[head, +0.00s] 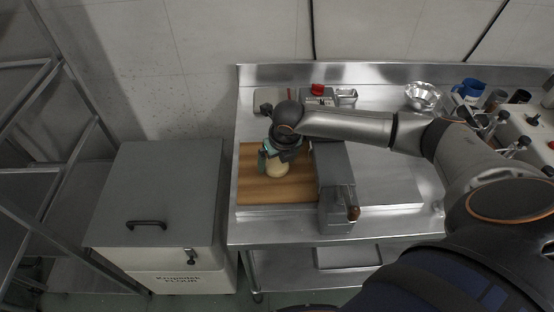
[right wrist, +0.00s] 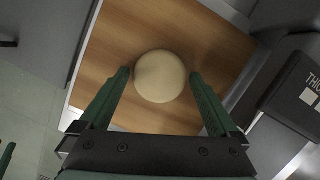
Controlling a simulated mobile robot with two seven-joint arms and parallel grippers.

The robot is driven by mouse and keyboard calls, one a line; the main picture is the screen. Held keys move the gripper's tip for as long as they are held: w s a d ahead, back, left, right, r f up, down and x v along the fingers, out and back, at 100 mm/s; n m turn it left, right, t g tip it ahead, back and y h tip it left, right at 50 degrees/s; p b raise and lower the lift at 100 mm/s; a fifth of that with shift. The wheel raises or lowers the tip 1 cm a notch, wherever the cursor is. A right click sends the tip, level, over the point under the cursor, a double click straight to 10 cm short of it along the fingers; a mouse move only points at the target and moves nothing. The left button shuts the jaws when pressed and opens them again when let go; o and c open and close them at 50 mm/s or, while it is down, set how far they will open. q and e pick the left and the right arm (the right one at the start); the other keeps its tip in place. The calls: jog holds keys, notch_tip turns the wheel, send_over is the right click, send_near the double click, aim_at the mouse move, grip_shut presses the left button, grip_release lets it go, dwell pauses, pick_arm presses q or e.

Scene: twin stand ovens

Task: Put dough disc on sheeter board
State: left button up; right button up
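The pale round dough disc (right wrist: 160,77) appears to lie flat on the brown wooden board (right wrist: 122,42) of the sheeter. My right gripper (right wrist: 160,76) is open, with one green finger on each side of the disc and a visible gap on both sides. In the head view the right gripper (head: 272,158) points down over the board (head: 255,189), and the dough disc (head: 277,170) shows partly beneath it. The grey sheeter body (head: 336,190) stands along the right edge of the board.
A grey-lidded flour bin (head: 160,185) stands left of the steel table (head: 290,226). A red-topped item (head: 317,90) and a small steel container (head: 346,97) are behind the sheeter. A metal bowl (head: 422,96) and a blue mug (head: 470,89) stand at the back right.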

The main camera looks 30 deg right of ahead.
aim_at(282, 175)
jog(key=shift+r, duration=0.1)
jog(key=v, duration=1.2)
jog(key=shift+p, duration=0.4)
jog(key=shift+w, duration=0.1)
